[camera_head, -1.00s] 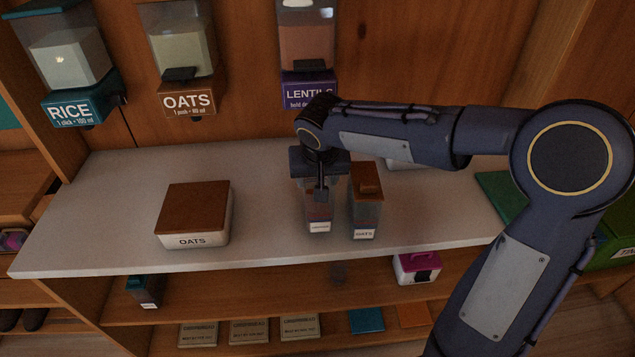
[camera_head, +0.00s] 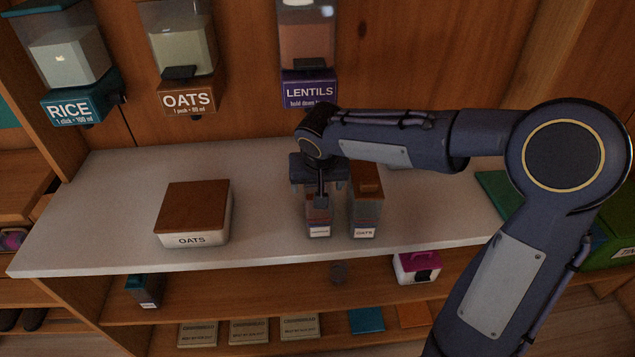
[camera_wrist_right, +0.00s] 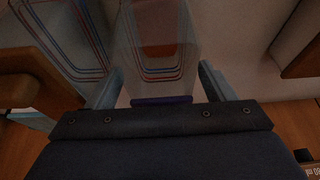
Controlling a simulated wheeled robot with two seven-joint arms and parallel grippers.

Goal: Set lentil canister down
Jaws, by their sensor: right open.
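The lentil canister (camera_head: 319,214) is a clear container with a small white label, upright on the pale counter (camera_head: 110,200). The label's words are too small to read. My right gripper (camera_head: 320,188) is over its top with its jaws open, one finger on either side. In the right wrist view the clear canister (camera_wrist_right: 158,50), with red and blue lines on its wall, lies between the two parted fingers (camera_wrist_right: 160,88). The gripper hides its upper part in the head view. My left gripper is not in view.
A clear oats canister (camera_head: 366,208) with a brown lid stands close to the right. A white OATS box (camera_head: 195,215) with a brown lid is to the left. Rice (camera_head: 70,75), oats (camera_head: 185,70) and lentils (camera_head: 308,60) dispensers hang behind. The counter between box and canister is clear.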

